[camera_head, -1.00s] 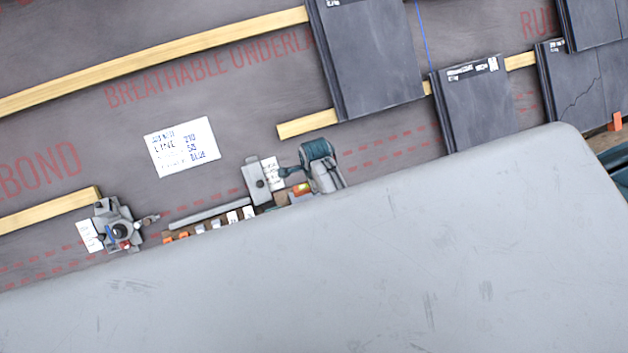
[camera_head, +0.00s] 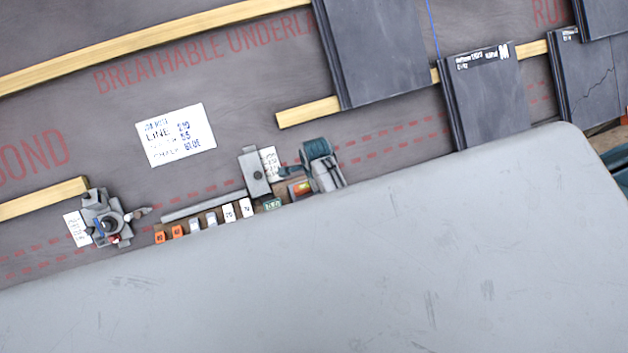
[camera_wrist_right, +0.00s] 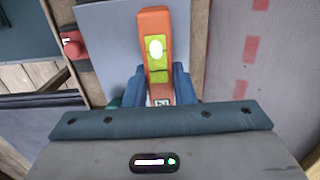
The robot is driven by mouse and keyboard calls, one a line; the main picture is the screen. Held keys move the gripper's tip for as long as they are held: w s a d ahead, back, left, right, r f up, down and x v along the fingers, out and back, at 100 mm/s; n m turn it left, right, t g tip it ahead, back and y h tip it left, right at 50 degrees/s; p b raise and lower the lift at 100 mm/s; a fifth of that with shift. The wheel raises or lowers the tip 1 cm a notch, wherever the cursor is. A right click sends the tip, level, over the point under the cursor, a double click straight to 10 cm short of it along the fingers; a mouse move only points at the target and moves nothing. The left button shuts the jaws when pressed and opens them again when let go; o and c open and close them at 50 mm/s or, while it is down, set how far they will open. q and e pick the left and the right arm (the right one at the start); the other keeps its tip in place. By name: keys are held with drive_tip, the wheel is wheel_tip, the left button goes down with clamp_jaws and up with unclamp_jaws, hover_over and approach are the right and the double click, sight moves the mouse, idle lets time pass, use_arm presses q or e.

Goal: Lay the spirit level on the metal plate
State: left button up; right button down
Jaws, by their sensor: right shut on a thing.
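The spirit level (camera_wrist_right: 155,45), an orange bar with a yellow-green vial section, is in the right wrist view. My right gripper (camera_wrist_right: 157,82) is shut on its near end, with a blue finger on each side. The level's far end points away from the gripper. The flat grey metal plate (camera_wrist_right: 115,45) shows behind and below the level. I cannot tell whether the level touches it. My left gripper is not in view.
A red item (camera_wrist_right: 75,45) lies left of the plate. Underlay (camera_wrist_right: 265,80) with red dashes lies to the right. The head view shows wooden battens (camera_head: 150,45), dark tiles (camera_head: 375,50), a white card (camera_head: 176,135), a grey tool (camera_head: 108,222) and a row of numbered tags (camera_head: 229,211).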

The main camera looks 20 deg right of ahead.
drive_tip(key=shift+f, duration=0.25)
idle(0.7)
drive_tip(key=c, duration=1.1)
unclamp_jaws()
drive_tip(key=shift+r, duration=0.1)
wheel_tip(320, 180, up, 7)
drive_tip(key=p, duration=0.8)
drive_tip(key=shift+d, duration=0.1)
